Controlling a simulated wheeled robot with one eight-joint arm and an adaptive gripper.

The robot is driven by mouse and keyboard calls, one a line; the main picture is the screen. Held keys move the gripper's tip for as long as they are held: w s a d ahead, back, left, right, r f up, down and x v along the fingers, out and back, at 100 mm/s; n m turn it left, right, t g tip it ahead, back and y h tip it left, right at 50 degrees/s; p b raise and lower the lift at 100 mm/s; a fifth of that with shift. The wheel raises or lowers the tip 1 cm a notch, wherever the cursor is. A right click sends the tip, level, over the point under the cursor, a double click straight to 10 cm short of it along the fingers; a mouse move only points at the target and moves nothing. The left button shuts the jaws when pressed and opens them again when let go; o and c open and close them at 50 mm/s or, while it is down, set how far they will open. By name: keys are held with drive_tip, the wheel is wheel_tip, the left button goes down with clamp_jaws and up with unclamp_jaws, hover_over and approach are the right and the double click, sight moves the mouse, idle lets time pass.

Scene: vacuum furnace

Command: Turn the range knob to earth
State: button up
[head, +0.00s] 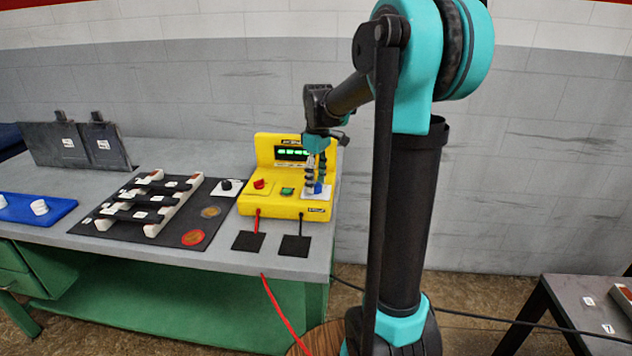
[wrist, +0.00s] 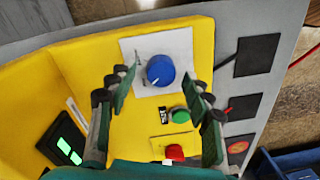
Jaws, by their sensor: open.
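The range knob is a blue round knob (wrist: 160,71) with a white pointer line, on a white square plate of the yellow tester (wrist: 75,75). In the wrist view the pointer line aims toward the lower left; the plate's markings are too small to read. In the head view the knob (head: 318,188) sits at the right of the yellow tester (head: 270,206), just under my gripper (head: 316,182). My gripper (wrist: 155,90) is open, its two fingers apart on either side of the view. I cannot tell whether a finger touches the knob.
On the tester are a green button (wrist: 180,116), a red knob (wrist: 175,152) and a lit green display (head: 292,153). Red and black leads run to black pads (head: 248,241) in front. A dark board (head: 110,232) with black bars lies to the left. A blue tray (head: 25,210) is far left.

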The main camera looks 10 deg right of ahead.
drive_tip(key=shift+f, duration=0.3)
drive_tip(key=c, duration=1.2)
drive_tip(key=shift+o, duration=0.2)
drive_tip(key=shift+m, duration=0.5)
drive_tip(key=m, duration=0.5)
drive_tip(key=shift+d+m, duration=0.1)
drive_tip(key=shift+m, duration=0.3)
drive_tip(key=m, duration=0.3)
drive_tip(key=shift+m+t, duration=0.3)
drive_tip(key=shift+m, duration=1.8)
